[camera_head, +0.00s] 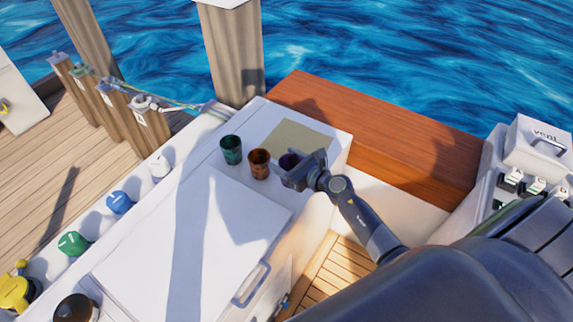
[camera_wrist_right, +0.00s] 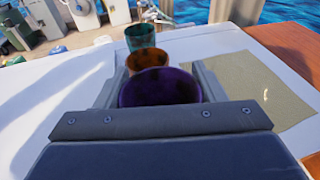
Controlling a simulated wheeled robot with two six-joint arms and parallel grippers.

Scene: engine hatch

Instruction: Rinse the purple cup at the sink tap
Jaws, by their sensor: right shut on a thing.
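The purple cup (camera_head: 287,161) stands at the right end of a row of cups on the white counter (camera_head: 215,225). It shows large in the right wrist view (camera_wrist_right: 160,87), with dark smudges inside its rim. My right gripper (camera_head: 296,168) is shut on the purple cup, one finger on each side of it, and hides most of it from the head view. I cannot tell whether the cup touches the counter. No sink or tap can be made out in either view. My left gripper is not in view.
A smudged orange cup (camera_head: 259,164) and a smudged green cup (camera_head: 231,149) stand to the left of the purple cup. A flat beige mat (camera_head: 297,136) lies behind. Coloured caps (camera_head: 119,202) line the left side. A handle (camera_head: 251,283) sticks out at the counter's front.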

